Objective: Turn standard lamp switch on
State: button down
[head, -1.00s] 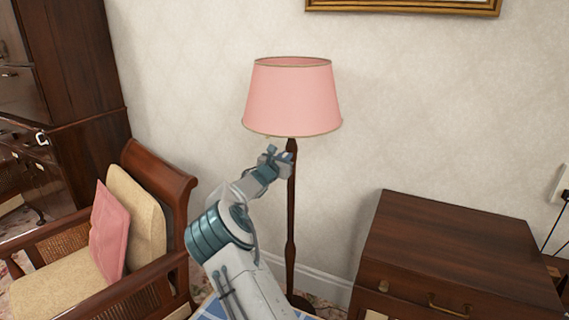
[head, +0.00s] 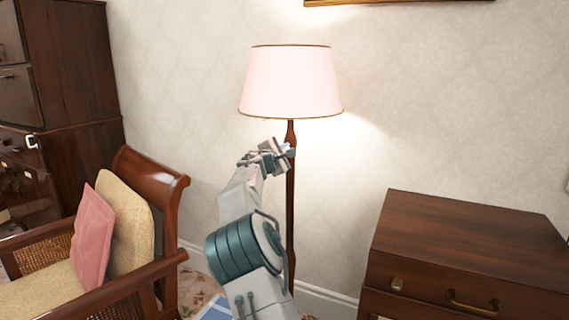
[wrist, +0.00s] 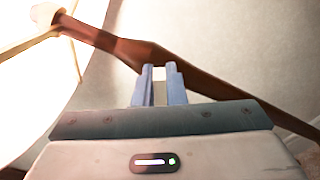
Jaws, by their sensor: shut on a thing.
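The standard lamp has a shade (head: 291,82) that glows pale pink and a dark wooden pole (head: 290,205). Light falls on the wall around it. My gripper (head: 288,150) is at the upper pole, just below the shade. In the wrist view the two blue fingers (wrist: 160,70) reach the pole (wrist: 133,50), with a narrow gap between them, and are shut on part of the lamp. The bright shade (wrist: 35,90) fills the left of that view. I cannot make out the switch itself; the fingers cover that spot.
A wooden armchair (head: 168,190) with a pink cushion (head: 92,228) stands at left, before a dark cabinet (head: 75,75). A wooden chest of drawers (head: 470,235) stands at right. The patterned wall is close behind the lamp.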

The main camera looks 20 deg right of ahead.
jog(key=m+b, duration=0.3)
jog(key=shift+d+f, duration=0.1)
jog(key=shift+f, duration=0.2)
jog(key=shift+m+b, duration=1.2)
jog(key=shift+m, duration=0.2)
jog(key=shift+r, duration=0.1)
jog(key=c, duration=1.5)
grip_release()
jog(key=b+v, duration=0.3)
jog(key=v, duration=1.1)
jog(key=shift+b, duration=0.4)
